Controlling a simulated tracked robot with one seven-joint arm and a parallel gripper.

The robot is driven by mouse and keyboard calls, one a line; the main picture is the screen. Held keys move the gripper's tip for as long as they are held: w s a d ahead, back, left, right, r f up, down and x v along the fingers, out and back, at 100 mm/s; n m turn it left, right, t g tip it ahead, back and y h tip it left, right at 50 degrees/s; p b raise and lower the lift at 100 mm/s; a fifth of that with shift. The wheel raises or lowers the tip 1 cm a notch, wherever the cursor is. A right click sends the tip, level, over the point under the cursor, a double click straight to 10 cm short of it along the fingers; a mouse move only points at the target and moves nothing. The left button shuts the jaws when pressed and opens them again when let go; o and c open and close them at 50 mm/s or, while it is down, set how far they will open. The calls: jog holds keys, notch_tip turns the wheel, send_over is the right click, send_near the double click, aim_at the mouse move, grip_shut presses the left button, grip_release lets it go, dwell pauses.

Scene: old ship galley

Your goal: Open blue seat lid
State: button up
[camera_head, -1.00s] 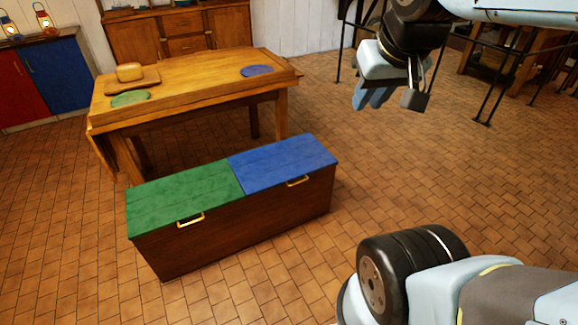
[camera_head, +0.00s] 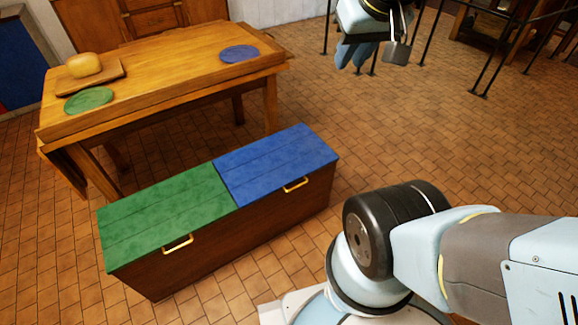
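The blue seat lid (camera_head: 277,163) is the right half of the top of a dark wooden bench chest (camera_head: 235,240). It lies flat and shut, with a brass handle (camera_head: 296,185) at its front edge. The green lid (camera_head: 166,214) beside it is also shut, with its own brass handle (camera_head: 178,244). My gripper (camera_head: 370,52) hangs in the air at the upper right, apart from the chest and well away from the blue lid's handle. Its fingers point down, and nothing shows held in it. Their spread is too unclear to judge.
A wooden table (camera_head: 165,75) stands behind the chest, bearing a green plate (camera_head: 88,101), a blue plate (camera_head: 240,54) and a yellow loaf-like thing (camera_head: 84,65) on a board (camera_head: 92,84). Black rails (camera_head: 480,60) stand at the upper right.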

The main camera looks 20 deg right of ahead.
jog(key=shift+d, duration=0.3)
jog(key=shift+w, duration=0.15)
jog(key=m+g, duration=0.3)
jog(key=m, duration=0.8)
send_over(298, 186)
jog(key=s+f+x, duration=0.1)
jog(key=s+x, duration=0.2)
jog(key=x, duration=1)
jog(key=s+x, duration=0.3)
jog(key=x, duration=0.9)
jog(key=s+f+x, duration=0.1)
jog(key=s+x, duration=0.2)
jog(key=x, duration=1)
notch_tip(298, 186, down, 32)
jog(key=m, duration=0.3)
jog(key=shift+w+r+m+y, duration=0.1)
jog(key=shift+r+m+y, duration=0.05)
jog(key=shift+m+y, duration=0.15)
grip_shut()
